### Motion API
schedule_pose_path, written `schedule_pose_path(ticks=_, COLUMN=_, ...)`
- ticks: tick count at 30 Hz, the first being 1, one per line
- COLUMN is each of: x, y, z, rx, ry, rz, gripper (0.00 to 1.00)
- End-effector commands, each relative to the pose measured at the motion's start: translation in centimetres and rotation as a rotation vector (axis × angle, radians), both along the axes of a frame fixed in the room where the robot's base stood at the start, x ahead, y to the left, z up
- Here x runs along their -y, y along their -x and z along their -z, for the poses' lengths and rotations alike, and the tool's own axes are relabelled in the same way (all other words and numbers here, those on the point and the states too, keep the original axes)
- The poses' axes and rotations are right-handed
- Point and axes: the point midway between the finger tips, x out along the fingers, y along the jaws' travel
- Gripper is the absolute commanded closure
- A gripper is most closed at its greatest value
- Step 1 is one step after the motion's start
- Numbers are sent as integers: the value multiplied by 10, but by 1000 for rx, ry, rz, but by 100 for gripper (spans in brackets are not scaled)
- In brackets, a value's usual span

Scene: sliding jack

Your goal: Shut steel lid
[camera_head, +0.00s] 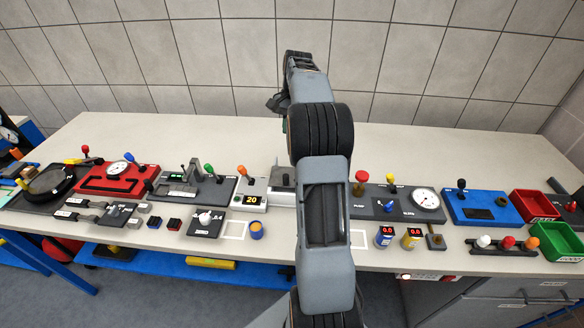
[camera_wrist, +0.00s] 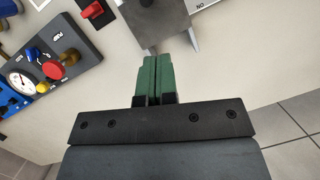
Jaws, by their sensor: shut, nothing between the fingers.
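A grey steel box (camera_head: 283,198) stands on the bench just left of my arm in the head view, partly hidden by the arm. In the wrist view a grey steel piece (camera_wrist: 158,26) with a darker middle lies just beyond my fingertips. I take it for the steel lid or its box; I cannot tell how far the lid is open. My gripper (camera_wrist: 157,80) has green fingers pressed together with nothing between them. The fingertips appear close to the steel piece; whether they touch is unclear. In the head view the fingers are mostly hidden behind my arm.
A grey panel with a red knob and a gauge (camera_head: 425,200) stands right of my arm. A unit with a yellow digital display (camera_head: 252,200) stands left of the steel box. The bench's back strip is clear.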

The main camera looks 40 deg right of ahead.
Motion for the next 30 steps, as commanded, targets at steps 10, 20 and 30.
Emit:
schedule_pose_path(ticks=10, x=57, y=4, z=40, rx=-90, ry=-80, rz=155, gripper=100)
schedule_pose_path(ticks=20, x=40, y=11, z=86, rx=-96, ry=-85, rz=160, gripper=100)
schedule_pose_path(ticks=30, x=14, y=20, z=128, rx=-91, ry=-83, rz=158, gripper=100)
